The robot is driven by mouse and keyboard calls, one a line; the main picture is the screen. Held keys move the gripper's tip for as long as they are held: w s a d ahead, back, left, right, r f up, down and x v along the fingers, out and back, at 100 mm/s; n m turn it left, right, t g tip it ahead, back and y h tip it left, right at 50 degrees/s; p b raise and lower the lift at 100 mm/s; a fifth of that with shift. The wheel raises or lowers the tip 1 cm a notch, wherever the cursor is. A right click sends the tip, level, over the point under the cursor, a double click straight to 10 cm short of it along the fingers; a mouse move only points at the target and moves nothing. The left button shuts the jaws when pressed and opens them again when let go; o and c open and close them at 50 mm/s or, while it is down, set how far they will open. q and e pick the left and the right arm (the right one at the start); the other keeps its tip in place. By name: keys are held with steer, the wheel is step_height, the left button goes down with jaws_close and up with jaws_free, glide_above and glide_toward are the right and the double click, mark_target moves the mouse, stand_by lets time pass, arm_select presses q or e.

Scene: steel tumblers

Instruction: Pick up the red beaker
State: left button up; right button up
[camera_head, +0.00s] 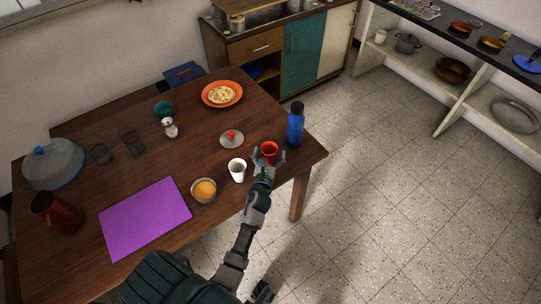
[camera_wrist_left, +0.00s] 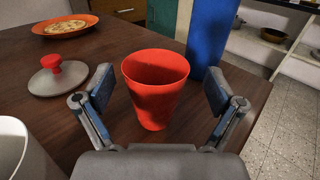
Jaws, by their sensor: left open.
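The red beaker (camera_head: 270,147) stands upright on the brown wooden table near its right corner, between a white cup and a blue bottle. It also shows in the middle of the left wrist view (camera_wrist_left: 156,95), with its open top facing up. My left gripper (camera_head: 267,159) is open at the beaker's near side. In the left wrist view the two fingers (camera_wrist_left: 160,88) stand apart, one on each side of the beaker, with visible gaps between them and its wall.
The blue bottle (camera_head: 295,125) stands close behind the beaker to the right. The white cup (camera_head: 237,171) is close on the left. A grey lid with a red knob (camera_head: 231,139) lies behind, and a bowl with orange contents (camera_head: 204,190) stands nearer. The table edge is close on the right.

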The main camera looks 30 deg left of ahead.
arm_select(q)
steer(key=shift+x, duration=0.8)
steer(key=shift+s+a, duration=0.1)
steer(key=shift+a, duration=0.2)
steer(key=shift+a+f, duration=0.1)
steer(key=c, duration=1.1)
steer(key=shift+c, duration=0.6)
steer(key=shift+d, duration=0.3)
steer(key=shift+r, duration=0.2)
